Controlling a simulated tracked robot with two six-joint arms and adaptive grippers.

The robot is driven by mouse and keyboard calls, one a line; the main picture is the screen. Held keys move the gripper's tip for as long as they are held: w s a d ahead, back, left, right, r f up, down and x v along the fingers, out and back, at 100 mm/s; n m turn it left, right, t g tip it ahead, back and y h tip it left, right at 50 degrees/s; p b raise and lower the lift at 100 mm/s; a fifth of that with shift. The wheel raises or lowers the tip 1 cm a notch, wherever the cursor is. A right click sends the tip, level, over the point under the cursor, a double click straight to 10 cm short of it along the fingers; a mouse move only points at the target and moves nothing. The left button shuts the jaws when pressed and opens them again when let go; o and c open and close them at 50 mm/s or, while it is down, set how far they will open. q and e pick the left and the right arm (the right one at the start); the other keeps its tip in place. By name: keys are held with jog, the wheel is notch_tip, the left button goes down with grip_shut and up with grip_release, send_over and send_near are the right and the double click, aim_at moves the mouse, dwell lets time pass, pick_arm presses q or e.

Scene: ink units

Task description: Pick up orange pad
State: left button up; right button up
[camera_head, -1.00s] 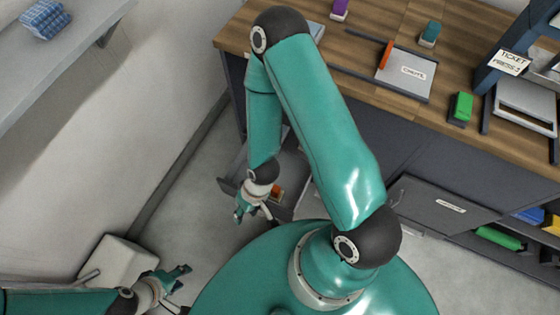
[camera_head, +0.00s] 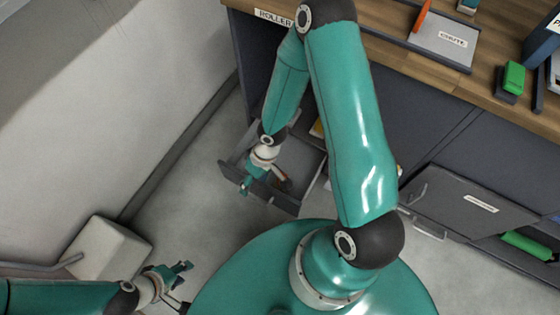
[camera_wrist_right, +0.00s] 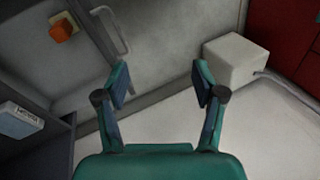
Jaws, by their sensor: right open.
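An orange pad (camera_wrist_right: 62,31) shows in the right wrist view at the upper left, on a yellowish piece inside a grey drawer (camera_wrist_right: 85,75). In the head view the pulled-out drawer (camera_head: 296,208) is low under the counter, and the right gripper partly hides its contents. A small orange patch beside the gripper is too small to make out. My right gripper (camera_wrist_right: 160,85) is open and empty. In the head view the right gripper (camera_head: 252,180) hangs by the drawer's left front. My left gripper (camera_head: 176,283) is apart, at lower left; its fingers look spread and empty.
A wooden counter (camera_head: 420,72) carries a chute tray (camera_head: 442,45) and a green stamp-like block (camera_head: 513,78). A grey cabinet front with a handle (camera_head: 465,195) is at right. A white box (camera_head: 105,250) stands on the floor at left. Floor between box and drawer is clear.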

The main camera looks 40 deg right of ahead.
jog(key=w+d+f+n+h+b, duration=0.3)
jog(key=w+d+f+h+b, duration=0.1)
jog(key=d+f+b, duration=1.1)
jog(key=f+b, duration=0.1)
jog(key=f, duration=0.2)
jog(key=f+b, duration=0.2)
jog(key=f, duration=0.2)
jog(key=d+f+b, duration=0.1)
jog(key=f, duration=0.2)
jog(key=shift+w+d+f+b, duration=0.1)
jog(key=shift+f+b, duration=0.2)
jog(key=shift+f, duration=0.1)
jog(key=f+b, duration=0.2)
jog(key=f, duration=0.2)
jog(key=shift+s+f+b, duration=0.1)
jog(key=shift+s+b, duration=0.1)
jog(key=shift+b, duration=0.1)
jog(key=shift+f, duration=0.45)
pick_arm(q)
notch_tip(320, 180, down, 25)
jog(key=shift+f, duration=0.15)
jog(key=shift+d, duration=0.1)
pick_arm(e)
grip_shut()
